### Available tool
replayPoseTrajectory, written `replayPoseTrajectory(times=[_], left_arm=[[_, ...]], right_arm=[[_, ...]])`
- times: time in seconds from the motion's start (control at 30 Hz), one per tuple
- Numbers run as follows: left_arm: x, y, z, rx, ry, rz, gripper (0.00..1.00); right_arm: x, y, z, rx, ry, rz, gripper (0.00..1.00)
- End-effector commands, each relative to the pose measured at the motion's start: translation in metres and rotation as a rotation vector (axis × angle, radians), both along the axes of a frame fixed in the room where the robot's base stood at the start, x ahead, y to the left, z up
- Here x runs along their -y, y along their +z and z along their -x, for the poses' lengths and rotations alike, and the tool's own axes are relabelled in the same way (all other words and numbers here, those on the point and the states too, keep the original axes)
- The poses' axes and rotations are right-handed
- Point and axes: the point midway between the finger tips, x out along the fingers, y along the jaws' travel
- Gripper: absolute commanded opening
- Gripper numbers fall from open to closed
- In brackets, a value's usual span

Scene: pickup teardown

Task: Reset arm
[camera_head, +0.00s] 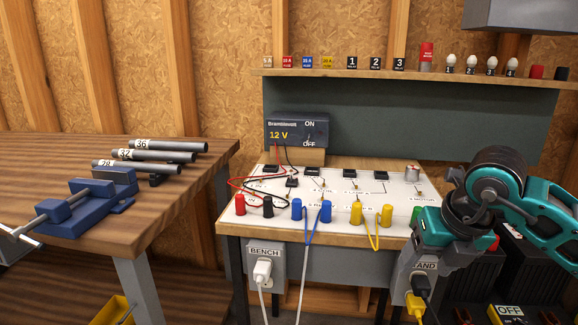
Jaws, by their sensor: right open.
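My right gripper (437,246), teal and black, is at the right, over the front right corner of the white-topped test bench (345,222). It is open, its fingertips are hard to make out, and I see nothing held in it. My arm hides the right end of the bench top.
A 12 V supply (298,132) stands at the bench's back, with coloured terminals and wires in front. Fuses and bulbs line a shelf (400,73). A blue vise (85,208) and grey tubes (165,155) occupy the left wooden table. Plugged outlet boxes hang below the bench front.

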Motion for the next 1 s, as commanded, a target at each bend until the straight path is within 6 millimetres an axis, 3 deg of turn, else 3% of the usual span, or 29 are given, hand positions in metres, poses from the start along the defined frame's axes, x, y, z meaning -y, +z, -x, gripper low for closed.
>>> replayPoseTrajectory(times=[0.1,0.17,0.2,0.3,0.4,0.53,0.67,0.77,0.83,0.9,1.0], left_arm=[[-0.001,0.014,0.000,0.004,0.002,-0.003,0.75],[-0.003,0.020,0.000,0.007,0.004,-0.005,0.75],[-0.004,0.022,0.000,0.006,0.006,-0.008,0.75],[-0.007,0.028,0.003,-0.001,0.011,-0.014,0.75],[-0.011,0.034,0.006,-0.002,0.019,-0.019,0.75],[-0.015,0.043,0.008,-0.007,0.031,-0.025,0.75],[-0.016,0.054,0.008,0.002,0.037,-0.025,0.75],[-0.018,0.061,0.009,-0.001,0.039,-0.030,0.75],[-0.019,0.067,0.009,0.001,0.041,-0.033,0.75],[-0.021,0.071,0.010,0.005,0.044,-0.035,0.75],[-0.025,0.072,0.012,0.000,0.047,-0.042,0.75]], right_arm=[[-0.071,-0.019,0.021,-0.087,0.185,-0.284,0.63],[-0.113,-0.020,0.038,-0.126,0.270,-0.487,0.63],[-0.139,-0.016,0.049,-0.146,0.310,-0.633,0.63],[-0.188,0.006,0.069,-0.170,0.333,-0.999,0.63],[-0.212,0.037,0.075,-0.165,0.246,-1.356,0.63],[-0.209,0.063,0.059,-0.125,-0.038,-1.760,0.63],[-0.175,0.049,0.035,-0.068,-0.496,-2.031,0.63],[-0.140,0.005,0.030,-0.041,-0.937,-2.112,0.63],[-0.117,-0.038,0.039,-0.038,-1.267,-2.093,0.63],[-0.100,-0.081,0.059,-0.054,-1.558,-2.026,0.63],[-0.088,-0.129,0.094,-0.095,-1.864,-1.904,0.63]])
